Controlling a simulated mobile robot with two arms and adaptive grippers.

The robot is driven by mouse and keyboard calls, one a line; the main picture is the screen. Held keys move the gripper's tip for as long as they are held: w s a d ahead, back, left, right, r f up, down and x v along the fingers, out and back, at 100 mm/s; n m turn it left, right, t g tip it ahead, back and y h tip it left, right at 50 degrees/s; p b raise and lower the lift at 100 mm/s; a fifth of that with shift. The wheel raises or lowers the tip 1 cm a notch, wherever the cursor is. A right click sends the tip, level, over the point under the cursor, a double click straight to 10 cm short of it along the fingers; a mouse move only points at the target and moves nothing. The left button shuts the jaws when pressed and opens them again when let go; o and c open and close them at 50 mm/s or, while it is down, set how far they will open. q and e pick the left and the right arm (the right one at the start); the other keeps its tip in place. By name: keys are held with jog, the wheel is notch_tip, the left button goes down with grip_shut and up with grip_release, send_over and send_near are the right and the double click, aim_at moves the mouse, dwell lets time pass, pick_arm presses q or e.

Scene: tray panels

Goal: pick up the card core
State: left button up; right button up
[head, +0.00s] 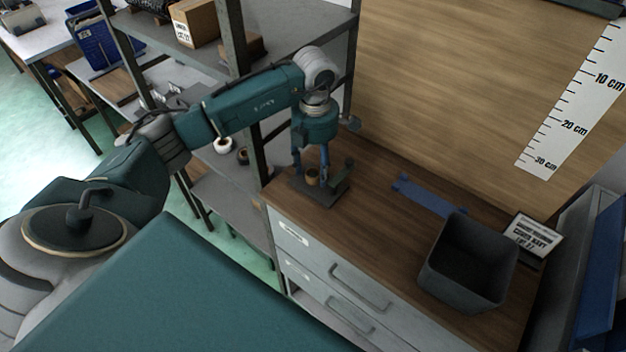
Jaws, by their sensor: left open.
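The card core (312,178) is a small tan cylinder standing on a dark flat base plate (318,195) near the left end of the wooden counter. My left gripper (311,174) points down over it from above. Its blue fingers are open, one to each side of the core as seen here. I cannot tell whether either finger touches it. A dark green upright piece (343,176) rises from the plate just right of the core. My right gripper is not in view.
A dark open bin (434,268) stands on the counter (385,215) at the right. A metal shelf rack (249,110) stands left of the counter. Bare counter separates the plate and bin.

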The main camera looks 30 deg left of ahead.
pick_arm(q)
jog(key=shift+f, duration=0.35)
jog(key=c, duration=0.8)
jog(key=shift+r, duration=0.15)
notch_tip(320, 180, up, 20)
jog(key=p, duration=1.2)
